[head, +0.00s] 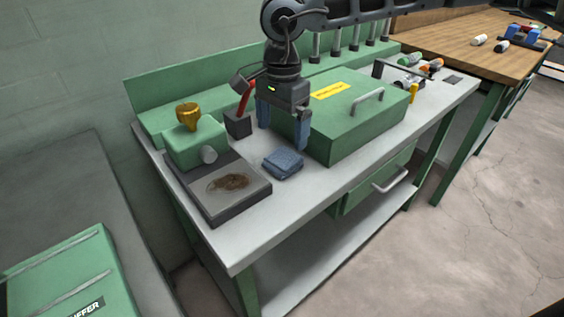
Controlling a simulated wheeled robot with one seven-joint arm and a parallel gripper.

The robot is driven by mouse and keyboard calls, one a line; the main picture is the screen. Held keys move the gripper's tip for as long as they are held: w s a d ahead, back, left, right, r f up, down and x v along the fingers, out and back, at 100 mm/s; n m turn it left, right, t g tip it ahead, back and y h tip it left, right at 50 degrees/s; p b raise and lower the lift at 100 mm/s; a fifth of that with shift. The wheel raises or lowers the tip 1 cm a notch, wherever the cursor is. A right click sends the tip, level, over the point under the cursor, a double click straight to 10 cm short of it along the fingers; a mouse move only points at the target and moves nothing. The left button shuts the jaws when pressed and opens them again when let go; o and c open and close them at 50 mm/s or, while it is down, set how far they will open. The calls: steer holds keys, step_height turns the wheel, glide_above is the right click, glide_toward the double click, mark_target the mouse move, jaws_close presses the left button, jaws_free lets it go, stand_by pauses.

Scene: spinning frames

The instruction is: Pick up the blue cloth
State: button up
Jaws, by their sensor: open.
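The blue cloth (283,164) lies folded in a small stack on the grey bench top (245,238). It sits between a dark tray and a large green box. My gripper (283,138) points down above and slightly behind the cloth in the picture, with its two blue fingers spread apart. Nothing is between the fingers. The fingertips appear apart from the cloth, though their exact height above the bench is hard to tell.
The green box (345,140) with a handle stands close right of the cloth. A green machine (195,145) with a dark tray (212,207) holding brown matter is on the left. A dark holder (238,124) with a red-handled tool stands behind. The front bench strip is clear.

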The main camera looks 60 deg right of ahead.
mark_target(283, 158)
steer(key=shift+s+d+f, duration=0.15)
steer(key=shift+d+f, duration=0.05)
steer(key=shift+d, duration=0.2)
steer(key=shift+f, duration=0.35)
steer(key=shift+a+f+p, duration=0.2)
steer(key=shift+f+p, duration=0.45)
steer(key=shift+f, duration=2.7)
steer(key=c, duration=1.1)
